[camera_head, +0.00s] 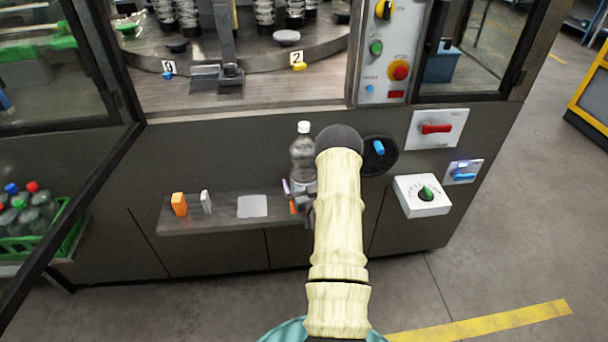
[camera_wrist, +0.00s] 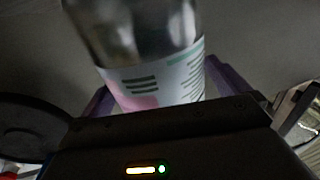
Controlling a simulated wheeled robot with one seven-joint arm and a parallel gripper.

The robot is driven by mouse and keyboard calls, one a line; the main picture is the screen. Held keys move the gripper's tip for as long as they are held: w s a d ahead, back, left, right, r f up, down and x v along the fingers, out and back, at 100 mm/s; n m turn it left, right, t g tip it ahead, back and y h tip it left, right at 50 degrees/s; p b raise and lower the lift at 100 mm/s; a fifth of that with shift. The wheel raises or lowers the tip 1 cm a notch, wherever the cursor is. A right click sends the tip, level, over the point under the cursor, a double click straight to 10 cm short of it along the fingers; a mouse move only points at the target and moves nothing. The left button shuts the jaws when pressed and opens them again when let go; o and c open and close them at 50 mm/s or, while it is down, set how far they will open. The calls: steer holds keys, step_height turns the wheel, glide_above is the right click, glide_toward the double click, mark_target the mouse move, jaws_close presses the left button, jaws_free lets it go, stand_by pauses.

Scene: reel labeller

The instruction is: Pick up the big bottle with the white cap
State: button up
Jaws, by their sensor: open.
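The big bottle (camera_head: 303,158) is clear with a white cap and stands upright on the machine's front shelf (camera_head: 231,222). My arm hides part of its right side in the head view. In the wrist view the bottle (camera_wrist: 150,80) fills the upper middle, with a white label bearing green and pink marks. My gripper (camera_head: 297,196) is at the bottle's lower part. Its purple fingers (camera_wrist: 162,88) show on either side of the bottle and are open. I cannot tell whether either finger touches it.
An orange block (camera_head: 179,204), a small white-grey item (camera_head: 206,201) and a pale square (camera_head: 252,206) are on the shelf's left part. A round black fitting with a blue knob (camera_head: 379,148) and a white dial box (camera_head: 422,195) are right of my arm. A green crate (camera_head: 62,238) holds several small bottles.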

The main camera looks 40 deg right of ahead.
mark_target(304, 167)
steer(key=c, duration=1.7)
steer(key=shift+r, duration=0.2)
steer(key=c, duration=0.3)
steer(key=shift+r, duration=5)
